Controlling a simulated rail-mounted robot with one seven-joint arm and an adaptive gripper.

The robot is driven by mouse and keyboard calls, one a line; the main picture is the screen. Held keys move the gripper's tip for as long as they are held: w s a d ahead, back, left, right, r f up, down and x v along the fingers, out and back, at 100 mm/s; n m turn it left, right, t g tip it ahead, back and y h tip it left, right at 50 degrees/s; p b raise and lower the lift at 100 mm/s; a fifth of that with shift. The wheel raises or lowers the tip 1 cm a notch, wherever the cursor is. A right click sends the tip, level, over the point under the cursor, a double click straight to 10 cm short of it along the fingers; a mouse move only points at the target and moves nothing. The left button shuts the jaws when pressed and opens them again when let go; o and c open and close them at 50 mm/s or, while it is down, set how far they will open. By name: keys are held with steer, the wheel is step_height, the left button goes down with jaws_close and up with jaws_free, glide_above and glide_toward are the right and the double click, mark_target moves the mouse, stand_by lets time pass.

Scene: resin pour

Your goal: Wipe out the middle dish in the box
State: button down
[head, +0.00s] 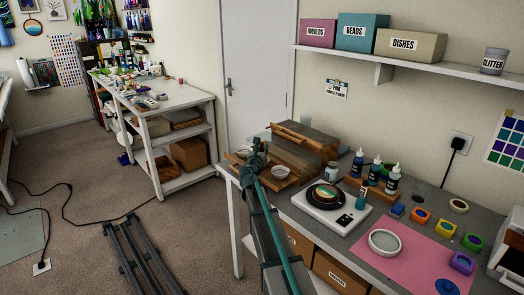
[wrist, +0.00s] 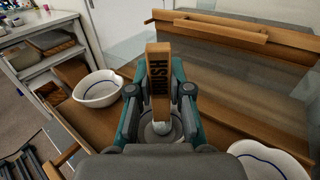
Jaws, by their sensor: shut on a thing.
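My gripper (wrist: 160,92) is shut on a wooden-handled tool (wrist: 159,62) with dark lettering, held upright. The lettering is hard to read. The tool's lower end is over or inside the middle dish (wrist: 174,133), a pale bowl mostly hidden by my fingers; I cannot tell whether it touches. A white dish with a blue line (wrist: 98,90) stands to the left, and another (wrist: 262,165) to the right, partly cut off. All are at the front of the wooden box (wrist: 225,105). In the head view my gripper (head: 254,151) is small beside the box (head: 318,152).
The box's wooden handle bar (wrist: 210,30) and clear panel rise behind the dishes. A turntable (head: 325,207), dropper bottles (head: 375,172), a pink mat (head: 400,252) and small coloured pots (head: 420,215) are on the bench to the right. A shelf (head: 420,70) hangs above.

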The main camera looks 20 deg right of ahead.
steer(key=shift+w+a, duration=0.2)
steer(key=shift+w, duration=0.05)
steer(key=shift+s+a, duration=0.1)
steer(key=shift+a, duration=0.3)
steer(key=shift+s, duration=0.35)
steer(key=shift+s+d, duration=0.25)
steer(key=shift+w+d, duration=0.2)
steer(key=shift+d, duration=0.1)
steer(key=shift+w, duration=0.25)
steer(key=shift+s+a, duration=0.1)
steer(key=shift+a, duration=0.2)
steer(key=shift+r, duration=0.1)
